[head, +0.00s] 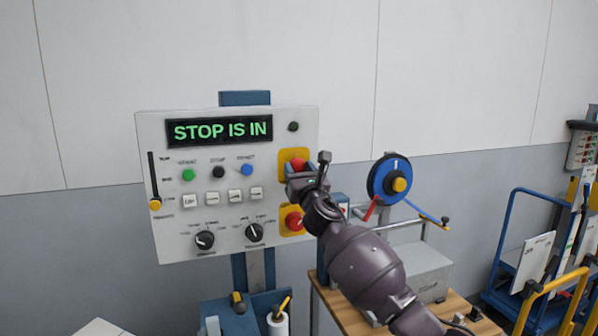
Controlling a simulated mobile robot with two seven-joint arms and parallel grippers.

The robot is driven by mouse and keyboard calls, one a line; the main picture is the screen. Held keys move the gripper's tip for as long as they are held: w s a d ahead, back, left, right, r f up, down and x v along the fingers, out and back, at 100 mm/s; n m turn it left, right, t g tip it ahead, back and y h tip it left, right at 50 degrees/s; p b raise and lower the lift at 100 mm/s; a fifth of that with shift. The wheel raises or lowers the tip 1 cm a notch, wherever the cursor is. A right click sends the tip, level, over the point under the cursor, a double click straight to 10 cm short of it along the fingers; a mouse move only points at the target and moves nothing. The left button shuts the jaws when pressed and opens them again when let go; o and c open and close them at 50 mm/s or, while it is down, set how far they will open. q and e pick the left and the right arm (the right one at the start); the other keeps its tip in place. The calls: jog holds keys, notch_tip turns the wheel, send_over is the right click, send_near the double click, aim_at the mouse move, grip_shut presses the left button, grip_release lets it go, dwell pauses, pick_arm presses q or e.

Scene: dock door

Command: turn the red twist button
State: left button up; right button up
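The panel (220,220) is a white upright box on a blue post, and its display (219,131) reads "STOP IS IN" in green. An upper red button (298,163) sits on a yellow plate at the panel's right side. A lower red button (293,220) sits on a second yellow plate below it. My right gripper (307,170) is at the upper red button and overlaps its lower right part. Its fingers are apart, but whether they touch the button is hidden. My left gripper is not in view.
Green, black and blue buttons, white keys, two black dials and a yellow-tipped slider (155,204) share the panel. A blue reel (389,180) stands right of my arm above a wooden bench (345,314). Blue and yellow carts (530,260) stand at the right.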

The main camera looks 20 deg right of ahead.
jog(key=shift+c, duration=1.3)
jog(key=shift+m, duration=0.4)
jog(key=m+h, duration=0.3)
jog(key=m, duration=0.2)
jog(key=shift+a+b, duration=0.15)
jog(key=shift+b, duration=0.25)
jog(key=shift+m+g+h, duration=0.35)
jog(key=shift+m+h, duration=0.2)
jog(key=shift+m, duration=0.75)
jog(key=shift+m+g+h, duration=0.35)
jog(key=shift+m+h, duration=0.2)
jog(key=shift+m, duration=0.75)
jog(key=shift+r, duration=0.1)
jog(key=o, duration=0.9)
